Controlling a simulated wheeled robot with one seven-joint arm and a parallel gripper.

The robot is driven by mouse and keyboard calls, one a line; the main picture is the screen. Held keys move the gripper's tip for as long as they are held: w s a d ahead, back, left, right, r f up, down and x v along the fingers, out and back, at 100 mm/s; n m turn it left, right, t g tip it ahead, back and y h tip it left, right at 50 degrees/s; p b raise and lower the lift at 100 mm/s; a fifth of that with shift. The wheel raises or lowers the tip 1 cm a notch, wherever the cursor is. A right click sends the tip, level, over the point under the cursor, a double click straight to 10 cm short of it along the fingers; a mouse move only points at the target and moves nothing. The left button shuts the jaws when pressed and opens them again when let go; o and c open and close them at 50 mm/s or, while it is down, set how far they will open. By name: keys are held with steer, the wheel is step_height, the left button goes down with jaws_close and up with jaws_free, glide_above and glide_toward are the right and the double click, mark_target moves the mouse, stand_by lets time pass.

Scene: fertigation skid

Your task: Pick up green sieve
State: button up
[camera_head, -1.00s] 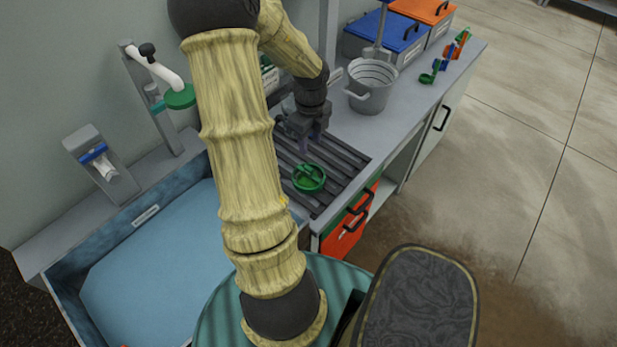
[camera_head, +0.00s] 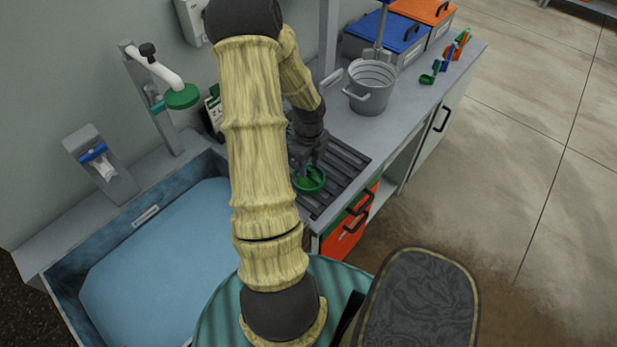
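The green sieve (camera_head: 311,184) is a small round green bowl shape on the dark slatted drain rack (camera_head: 345,163) beside the sink. My gripper (camera_head: 304,168) is right at the sieve's far left side, pointing down over it. The gripper and arm cover the sieve's left and upper part. The fingertips are too small and hidden to tell whether they are open or shut, or whether they touch the sieve.
A blue-floored sink (camera_head: 160,270) lies left of the rack. A grey bucket (camera_head: 370,90) stands behind the rack. Blue (camera_head: 385,38) and orange (camera_head: 424,12) lidded boxes stand farther back. Several coloured scoops lie along the right counter edge. A tap with a green head (camera_head: 182,97) rises behind the sink.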

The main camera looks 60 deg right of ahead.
mark_target(309, 168)
steer(key=shift+f, duration=1.5)
steer(key=shift+a, duration=0.1)
jaws_close()
